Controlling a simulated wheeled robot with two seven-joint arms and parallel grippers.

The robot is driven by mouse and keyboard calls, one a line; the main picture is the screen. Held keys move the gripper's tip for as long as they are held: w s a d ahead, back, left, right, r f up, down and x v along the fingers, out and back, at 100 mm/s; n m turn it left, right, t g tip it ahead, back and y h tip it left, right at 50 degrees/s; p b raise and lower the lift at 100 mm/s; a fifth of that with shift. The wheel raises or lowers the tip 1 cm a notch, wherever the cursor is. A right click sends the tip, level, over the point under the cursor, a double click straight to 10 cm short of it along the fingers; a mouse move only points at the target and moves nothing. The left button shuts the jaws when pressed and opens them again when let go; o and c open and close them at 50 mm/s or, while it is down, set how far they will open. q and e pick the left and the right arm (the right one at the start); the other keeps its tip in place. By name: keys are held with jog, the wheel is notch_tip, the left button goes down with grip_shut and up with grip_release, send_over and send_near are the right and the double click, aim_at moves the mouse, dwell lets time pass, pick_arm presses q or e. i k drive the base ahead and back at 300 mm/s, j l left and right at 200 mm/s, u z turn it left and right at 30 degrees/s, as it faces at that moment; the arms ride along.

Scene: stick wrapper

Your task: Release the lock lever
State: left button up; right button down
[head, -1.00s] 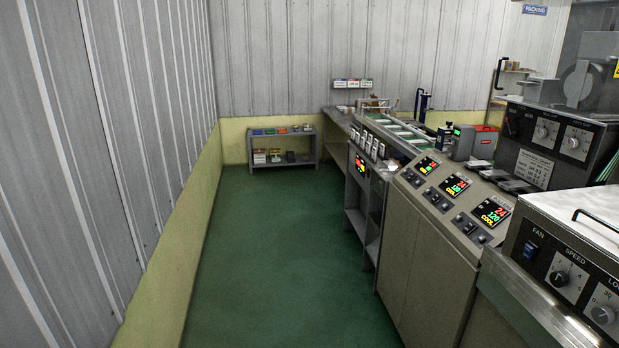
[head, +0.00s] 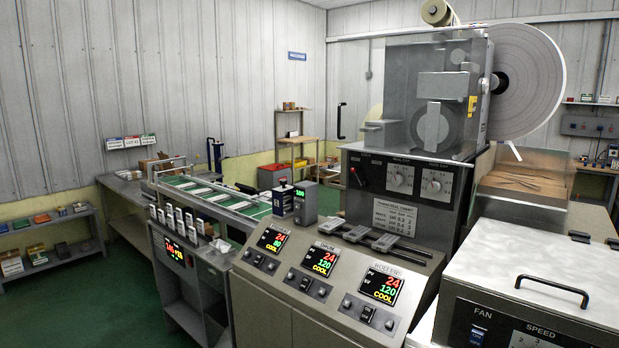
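No part is labelled legibly as the lock lever. A black upright handle (head: 340,121) shows at the left of the clear cover (head: 425,95) above that panel. I cannot tell which of these, if either, is the lock lever. Neither of my grippers is in view.
A slanted console with three lit displays (head: 325,260) stands in front. A conveyor (head: 205,192) runs at the left. A silver lidded box (head: 545,270) fills the right foreground. A large white film roll (head: 528,75) is at the upper right. Green floor (head: 115,290) is clear at left.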

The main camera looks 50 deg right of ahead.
aim_at(364, 184)
jog(key=i+j+z, duration=0.1)
jog(key=i+z, duration=0.3)
jog(key=i, duration=0.15)
jog(key=i+j+z, duration=0.25)
jog(key=i+z, duration=0.15)
jog(key=i+j+z, duration=0.4)
jog(key=i, duration=0.2)
jog(key=i+j+z, duration=0.75)
jog(key=k, duration=0.1)
